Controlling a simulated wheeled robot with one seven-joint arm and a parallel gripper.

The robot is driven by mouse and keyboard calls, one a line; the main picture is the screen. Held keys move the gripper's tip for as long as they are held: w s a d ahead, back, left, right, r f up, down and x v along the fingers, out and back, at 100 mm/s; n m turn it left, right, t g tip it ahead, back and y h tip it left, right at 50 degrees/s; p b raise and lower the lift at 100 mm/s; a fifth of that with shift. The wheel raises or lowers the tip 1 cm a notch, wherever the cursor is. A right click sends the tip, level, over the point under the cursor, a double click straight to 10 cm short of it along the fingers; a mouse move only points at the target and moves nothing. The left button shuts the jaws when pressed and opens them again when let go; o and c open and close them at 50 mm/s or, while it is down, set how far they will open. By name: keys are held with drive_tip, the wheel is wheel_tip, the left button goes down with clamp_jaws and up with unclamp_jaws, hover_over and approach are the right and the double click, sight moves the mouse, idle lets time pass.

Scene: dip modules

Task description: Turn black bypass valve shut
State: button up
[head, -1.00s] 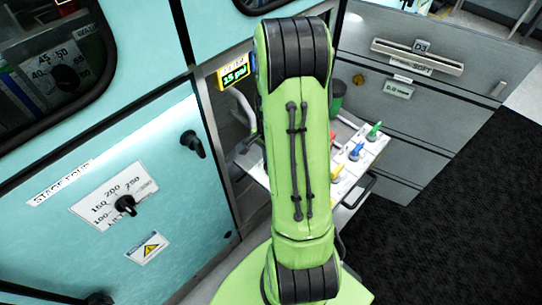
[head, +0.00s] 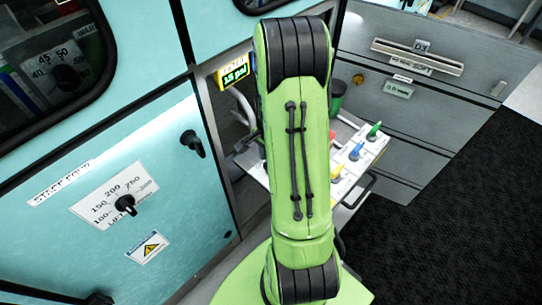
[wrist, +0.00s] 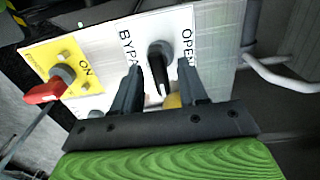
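The black bypass valve (wrist: 159,66) is a knob with a white line on its handle, on a white plate (wrist: 185,20) lettered "BYPA" and "OPEN" in the wrist view. Its handle points down in that view, toward my gripper. My gripper (wrist: 158,78) is open, with one dark finger on each side of the handle. I see a gap on both sides, and I cannot tell whether either finger touches. In the head view my green arm hides the valve and the gripper.
A red handle (wrist: 45,90) on a yellow plate marked "ON" is left of the valve. A grey pipe (wrist: 280,78) is at the right. In the head view, yellow, blue and green valves (head: 373,131) stand on a white panel beside my arm.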

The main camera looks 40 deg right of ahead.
wheel_tip(320, 180, up, 16)
drive_tip(key=p, duration=0.5)
drive_tip(key=shift+p, duration=0.3)
drive_tip(key=shift+f, duration=0.15)
